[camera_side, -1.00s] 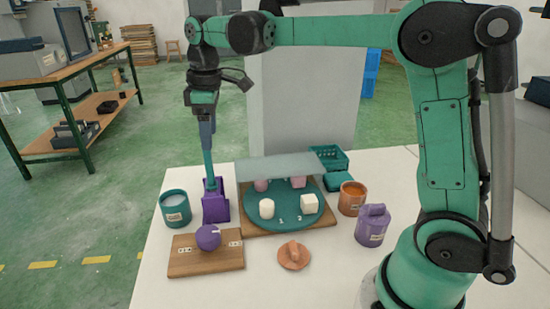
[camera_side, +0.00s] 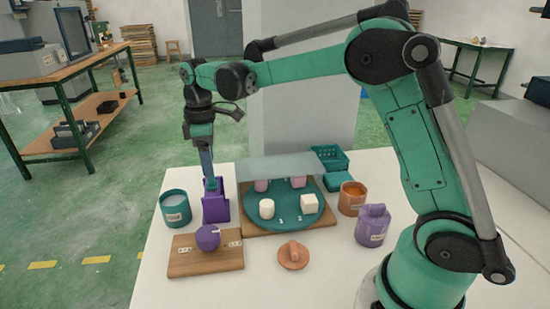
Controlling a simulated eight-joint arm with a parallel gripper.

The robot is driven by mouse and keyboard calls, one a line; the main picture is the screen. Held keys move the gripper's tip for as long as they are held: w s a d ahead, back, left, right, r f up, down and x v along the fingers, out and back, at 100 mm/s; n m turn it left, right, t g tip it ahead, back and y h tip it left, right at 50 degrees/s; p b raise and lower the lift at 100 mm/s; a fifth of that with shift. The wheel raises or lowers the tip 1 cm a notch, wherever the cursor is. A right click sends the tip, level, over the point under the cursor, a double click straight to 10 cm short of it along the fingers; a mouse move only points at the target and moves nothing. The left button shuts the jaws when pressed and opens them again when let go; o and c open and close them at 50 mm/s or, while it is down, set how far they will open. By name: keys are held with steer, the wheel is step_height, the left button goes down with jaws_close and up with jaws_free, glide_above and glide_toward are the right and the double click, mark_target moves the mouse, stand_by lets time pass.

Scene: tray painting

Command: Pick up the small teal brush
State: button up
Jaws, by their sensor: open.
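A purple holder (camera_side: 215,207) stands upright at the left of the table. My gripper (camera_side: 209,177) points down right above the holder, its fingers at the holder's top. The small teal brush is mostly hidden now; its upright teal handle appears to be between or behind my fingers in the holder. The jaws are open, and I cannot tell from this side whether they touch the handle.
Beside the holder are a teal pot (camera_side: 175,219) and a wooden board (camera_side: 188,265) with a purple ball (camera_side: 207,238). A round teal tray (camera_side: 290,219) with several small blocks is to the right. An orange pot (camera_side: 352,205), a purple jug (camera_side: 372,232) and an orange knobbed lid (camera_side: 293,262) stand around it.

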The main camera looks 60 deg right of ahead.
steer(key=shift+c, duration=0.2)
jaws_close()
steer(key=shift+r, duration=0.1)
